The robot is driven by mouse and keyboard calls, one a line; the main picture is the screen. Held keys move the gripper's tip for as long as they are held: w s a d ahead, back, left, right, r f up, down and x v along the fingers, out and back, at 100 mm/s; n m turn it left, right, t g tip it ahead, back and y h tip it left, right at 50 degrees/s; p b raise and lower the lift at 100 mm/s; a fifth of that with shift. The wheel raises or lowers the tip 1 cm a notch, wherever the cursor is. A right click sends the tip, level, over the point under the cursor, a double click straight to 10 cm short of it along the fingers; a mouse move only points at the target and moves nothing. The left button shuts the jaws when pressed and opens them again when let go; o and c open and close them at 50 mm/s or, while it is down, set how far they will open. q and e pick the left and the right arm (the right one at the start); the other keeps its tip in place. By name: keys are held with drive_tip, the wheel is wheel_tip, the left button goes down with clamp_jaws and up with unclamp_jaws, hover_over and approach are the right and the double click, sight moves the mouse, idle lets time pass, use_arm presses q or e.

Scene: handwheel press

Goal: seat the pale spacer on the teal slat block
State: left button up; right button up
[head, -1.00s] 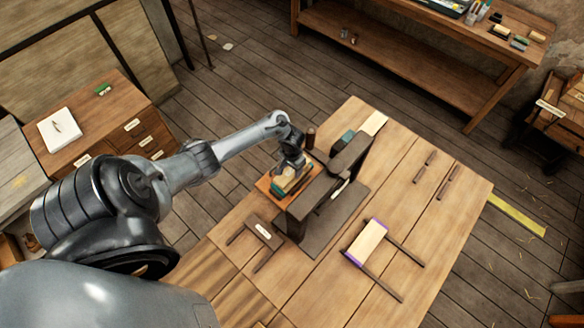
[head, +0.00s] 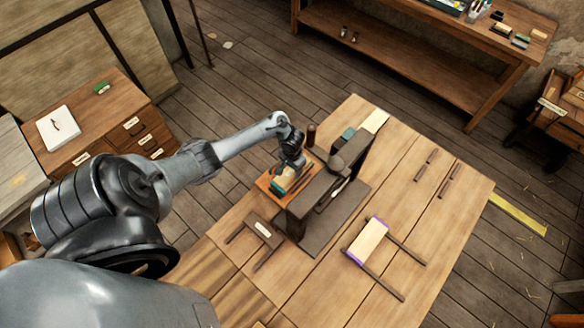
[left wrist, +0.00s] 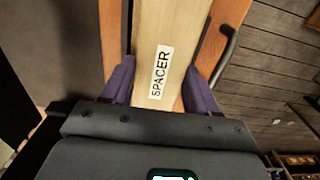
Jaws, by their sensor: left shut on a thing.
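The pale spacer (left wrist: 158,60), with its SPACER label facing up, lies between the two purple-padded fingers of my left gripper (left wrist: 158,88). The gripper is shut on it. In the head view my left gripper (head: 290,172) is low over an orange-brown tray (head: 265,185), left of the dark press. A teal edge (head: 277,184) shows by the spacer there, perhaps the slat block. The gripper hides most of this spot, so I cannot tell whether spacer and block touch. Another teal block (head: 347,135) sits at the press's far end. My right gripper is out of view.
The dark press (head: 325,190) stands close to the right of the gripper. A pale, purple-ended board on dark rails (head: 368,240) lies front right. A dark H-shaped piece (head: 263,229) lies at front left. Thin dark bars (head: 449,182) lie on the right, with bare table around them.

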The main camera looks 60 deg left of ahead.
use_arm(q)
drive_tip(key=shift+f, duration=0.2)
drive_tip(key=o, duration=1.2)
wheel_tip(320, 180, up, 11)
drive_tip(key=p, duration=0.3)
drive_tip(key=shift+s, duration=0.1)
